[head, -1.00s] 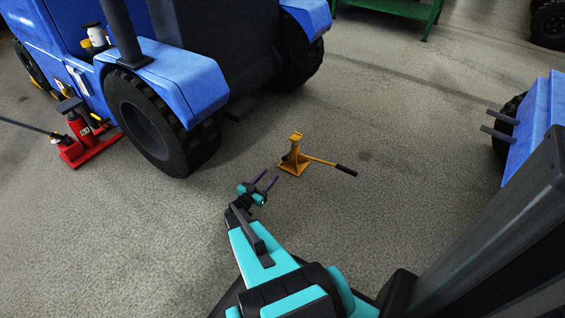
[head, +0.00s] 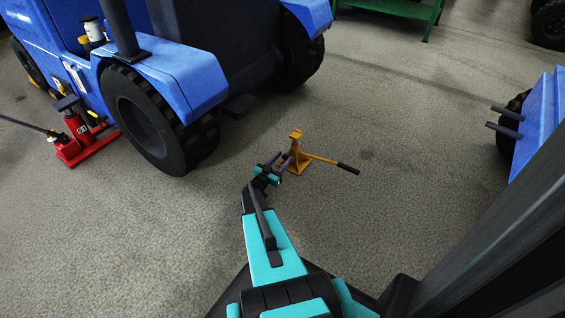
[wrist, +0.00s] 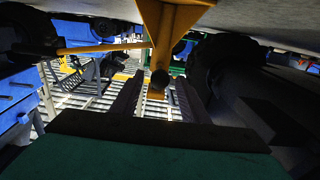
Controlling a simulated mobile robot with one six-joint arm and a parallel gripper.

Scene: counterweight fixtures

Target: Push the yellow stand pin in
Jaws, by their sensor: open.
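The yellow stand (head: 296,158) stands upright on the floor, with a handle (head: 323,160) that has a dark grip sticking out to the right. My gripper (head: 279,158) is open and empty, close in front and to the left of the stand, partly overlapping it in the head view. In the wrist view the stand's yellow post (wrist: 160,30) is at top centre. A dark round end, seemingly the pin (wrist: 159,79), shows between the two fingers of my gripper (wrist: 159,86). I cannot tell whether the fingers touch the stand.
A blue tractor (head: 180,85) with large black wheels stands behind and left. A red jack (head: 80,138) is on the floor at far left. Blue equipment with prongs (head: 538,125) is at right, and a green bench (head: 400,10) at the back. The floor around the stand is clear.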

